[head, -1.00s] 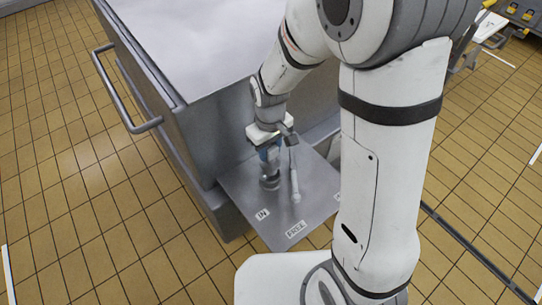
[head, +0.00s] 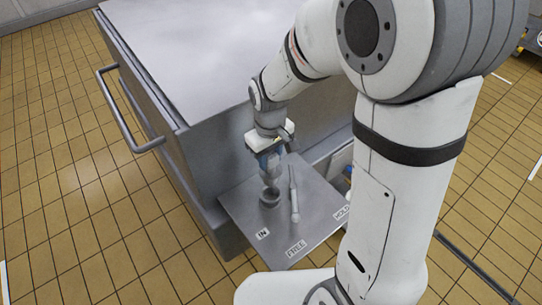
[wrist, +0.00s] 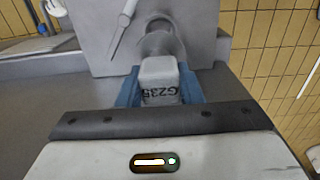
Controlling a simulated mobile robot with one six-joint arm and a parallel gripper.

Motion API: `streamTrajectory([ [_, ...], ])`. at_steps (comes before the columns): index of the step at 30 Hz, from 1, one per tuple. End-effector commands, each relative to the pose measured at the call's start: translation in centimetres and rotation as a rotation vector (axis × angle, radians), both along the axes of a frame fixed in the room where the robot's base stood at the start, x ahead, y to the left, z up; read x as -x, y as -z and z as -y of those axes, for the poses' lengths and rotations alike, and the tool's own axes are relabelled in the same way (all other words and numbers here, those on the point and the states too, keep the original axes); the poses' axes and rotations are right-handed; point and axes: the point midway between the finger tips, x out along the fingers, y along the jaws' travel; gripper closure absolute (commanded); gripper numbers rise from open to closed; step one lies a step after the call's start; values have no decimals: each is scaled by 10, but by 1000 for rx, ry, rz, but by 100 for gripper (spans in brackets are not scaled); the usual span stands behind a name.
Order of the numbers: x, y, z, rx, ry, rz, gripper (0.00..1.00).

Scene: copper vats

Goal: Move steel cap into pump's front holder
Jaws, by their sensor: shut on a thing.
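My gripper (head: 269,165) is above a grey plate beside the big metal cabinet. Its blue fingers are shut on a pale grey block marked "G235" (wrist: 158,78), which looks like the top of the steel cap; its lower end is partly hidden. Below it on the plate is a round grey ring-shaped part (head: 269,199), near the "IN" label; it also shows behind the block in the wrist view (wrist: 161,42). I cannot tell whether the held piece touches the ring, or which part is the pump's front holder.
The grey plate (head: 272,244) carries labels "IN", "FREE" and "HOLD". A pale rod-like tool (head: 294,200) stands or lies right of the ring. The metal cabinet (head: 215,60) with a side handle (head: 119,112) rises behind. Tiled floor (head: 80,210) is open at left.

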Motion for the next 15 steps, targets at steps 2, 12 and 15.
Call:
streamTrajectory([
  [2, 0, -7, 0, -1, 0, 1, 95],
  [12, 0, -24, 0, -1, 0, 1, 95],
  [15, 0, -29, 0, 0, 0, 0, 95],
])
